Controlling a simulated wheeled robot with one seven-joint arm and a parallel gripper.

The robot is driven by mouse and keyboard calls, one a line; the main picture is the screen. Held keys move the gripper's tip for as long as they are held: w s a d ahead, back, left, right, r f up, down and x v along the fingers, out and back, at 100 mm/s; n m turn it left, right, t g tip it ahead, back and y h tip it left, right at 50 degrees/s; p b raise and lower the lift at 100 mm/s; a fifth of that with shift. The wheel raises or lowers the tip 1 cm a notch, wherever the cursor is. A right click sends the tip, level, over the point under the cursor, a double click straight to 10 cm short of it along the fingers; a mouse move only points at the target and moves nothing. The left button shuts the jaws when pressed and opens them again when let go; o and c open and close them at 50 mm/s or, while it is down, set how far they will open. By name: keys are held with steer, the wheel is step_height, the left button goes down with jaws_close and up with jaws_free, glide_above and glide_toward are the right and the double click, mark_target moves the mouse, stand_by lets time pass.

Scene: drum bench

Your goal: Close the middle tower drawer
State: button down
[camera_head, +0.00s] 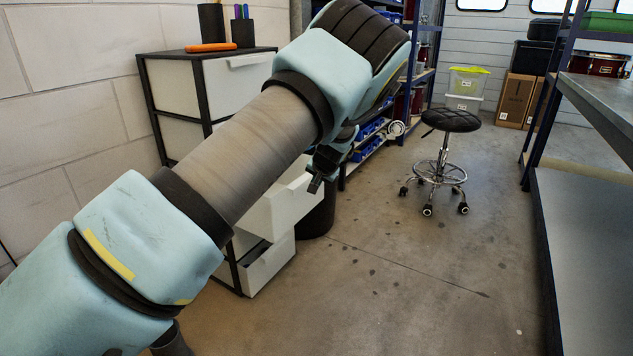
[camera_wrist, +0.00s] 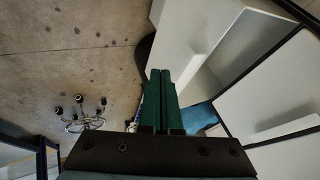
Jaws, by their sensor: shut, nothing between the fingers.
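The drawer tower (camera_head: 203,95) has white drawers in a black frame and stands against the left wall. The middle drawer (camera_head: 285,208) is pulled out, partly hidden behind my arm. The top drawer (camera_head: 238,80) is shut. My gripper (camera_head: 316,183) is by the front upper edge of the middle drawer; I cannot tell if they touch. In the wrist view my gripper (camera_wrist: 160,75) has its green fingers together and empty, beside a white open drawer (camera_wrist: 235,50).
The bottom drawer (camera_head: 270,268) is also pulled out. A dark bin (camera_head: 318,217) stands beside the tower. A black stool (camera_head: 450,122) is farther right, with a shelf (camera_head: 376,140) behind and a workbench (camera_head: 600,110) at right.

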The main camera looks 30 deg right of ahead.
mark_target(301, 186)
steer(key=w+f, duration=0.1)
steer(key=w+a, duration=0.1)
steer(key=w, duration=0.1)
steer(key=w+f, duration=0.1)
steer(key=w, duration=0.1)
steer(key=shift+w+a+f, duration=0.25)
steer(key=shift+a+f, duration=0.05)
steer(key=shift+a, duration=0.05)
steer(key=w+a, duration=0.5)
steer(key=w, duration=0.4)
steer(key=w+a+b, duration=0.1)
steer(key=w+a, duration=0.4)
steer(key=w, duration=0.5)
steer(key=shift+a, duration=0.4)
